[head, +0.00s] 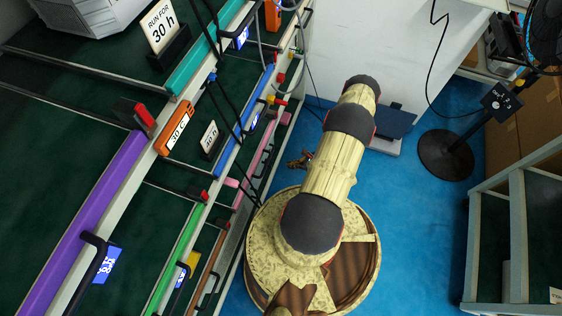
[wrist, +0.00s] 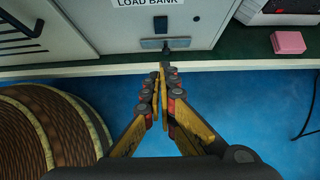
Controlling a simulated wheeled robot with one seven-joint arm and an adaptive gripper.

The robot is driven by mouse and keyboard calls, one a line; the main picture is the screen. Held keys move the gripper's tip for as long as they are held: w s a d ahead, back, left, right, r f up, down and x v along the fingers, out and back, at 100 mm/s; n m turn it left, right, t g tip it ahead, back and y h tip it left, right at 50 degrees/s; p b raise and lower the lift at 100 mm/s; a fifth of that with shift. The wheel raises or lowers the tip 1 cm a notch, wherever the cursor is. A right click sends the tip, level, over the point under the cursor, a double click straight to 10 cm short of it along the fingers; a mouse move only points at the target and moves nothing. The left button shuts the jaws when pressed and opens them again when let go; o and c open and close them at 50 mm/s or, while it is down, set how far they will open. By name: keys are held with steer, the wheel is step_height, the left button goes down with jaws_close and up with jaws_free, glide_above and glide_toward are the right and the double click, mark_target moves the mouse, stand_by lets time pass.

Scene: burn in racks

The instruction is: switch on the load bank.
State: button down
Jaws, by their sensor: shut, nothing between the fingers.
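The load bank (wrist: 112,28) is a pale grey cabinet at the top of the wrist view, with part of its "LOAD BANK" label (wrist: 150,2) at the picture's edge. Low on its front is a grey switch plate (wrist: 152,43) with a small dark switch lever (wrist: 166,45). I cannot tell the lever's setting. My gripper (wrist: 160,70) is shut and empty, its yellow and dark fingertips together just below the switch in the picture. A small gap seems to show between the tips and the lever. I cannot make out the load bank in the head view.
Dark vent bars (wrist: 20,35) are left of the switch. A pink block (wrist: 288,42) lies on the green shelf at right. In the head view, racks with coloured shelf edges (head: 105,205) fill the left. A fan stand (head: 446,155) and grey frame (head: 518,235) are at right, with blue floor between.

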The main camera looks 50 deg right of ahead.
steer(key=w+r+b+x, duration=0.1)
steer(key=b+x, duration=0.4)
steer(key=x, duration=0.7)
steer(key=shift+w+a+r, duration=0.2)
steer(key=shift+w+a, duration=0.15)
steer(key=shift+w, duration=0.25)
